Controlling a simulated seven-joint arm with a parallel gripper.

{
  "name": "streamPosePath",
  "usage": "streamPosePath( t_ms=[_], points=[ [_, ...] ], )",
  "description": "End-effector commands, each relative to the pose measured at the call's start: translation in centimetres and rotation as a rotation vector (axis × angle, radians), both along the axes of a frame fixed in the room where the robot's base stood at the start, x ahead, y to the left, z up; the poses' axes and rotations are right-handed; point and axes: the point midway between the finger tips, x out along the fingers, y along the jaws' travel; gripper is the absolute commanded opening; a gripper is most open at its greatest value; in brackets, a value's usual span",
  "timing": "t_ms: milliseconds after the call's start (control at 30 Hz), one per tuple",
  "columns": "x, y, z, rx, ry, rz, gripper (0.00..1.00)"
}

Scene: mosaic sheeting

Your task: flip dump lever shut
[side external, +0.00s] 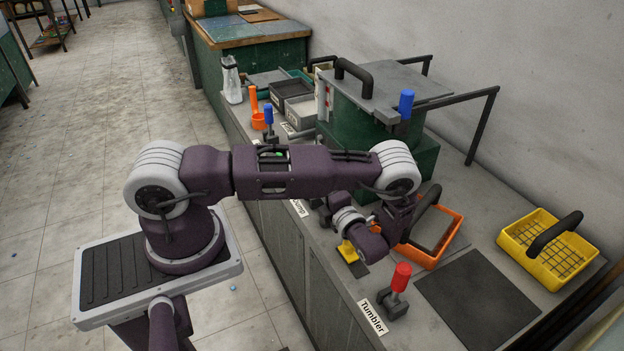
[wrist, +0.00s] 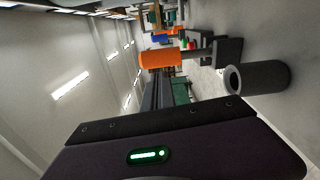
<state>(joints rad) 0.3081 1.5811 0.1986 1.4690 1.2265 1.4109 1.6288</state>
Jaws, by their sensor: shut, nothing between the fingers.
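A label (side external: 297,207), partly covered by my arm, looks like it reads "Dump"; the lever beside it is mostly hidden behind my wrist. An orange cylindrical handle on a grey bracket shows in the wrist view (wrist: 160,59); I cannot tell for certain that it is the dump lever. My gripper (side external: 326,211) is low over the counter near the label, largely covered by my own wrist. It is shut and empty. I cannot tell whether it touches the lever. A yellow-handled fitting (side external: 347,251) is in front of my wrist.
A red-handled lever (side external: 401,277) stands by the "Tumbler" label (side external: 373,317). An orange tray (side external: 452,247) and a yellow basket (side external: 582,266) lie to the right. The green machine (side external: 345,123) with a blue-handled lever (side external: 406,101) stands behind. A dark mat (side external: 480,300) is clear.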

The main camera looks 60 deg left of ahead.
Motion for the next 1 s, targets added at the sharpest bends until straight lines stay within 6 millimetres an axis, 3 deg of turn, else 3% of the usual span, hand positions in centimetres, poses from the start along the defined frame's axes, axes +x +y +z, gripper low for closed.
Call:
streamPosePath(
  t_ms=[100, 200, 400, 833, 933, 1000],
  points=[
    [0.0, -2.3, 0.7, 0.0, 0.0, 0.003, 0.0],
    [-0.2, -2.1, 3.2, -0.001, 0.001, 0.007, 0.0],
    [-0.3, -2.1, 6.2, -0.001, 0.003, 0.009, 0.0],
    [-0.3, -2.0, 7.0, -0.003, 0.001, 0.012, 0.0],
    [-0.8, -2.3, 8.5, -0.051, -0.106, 0.068, 0.0],
    [-1.8, -3.0, 10.7, -0.13, -0.286, 0.165, 0.0]
  ],
)
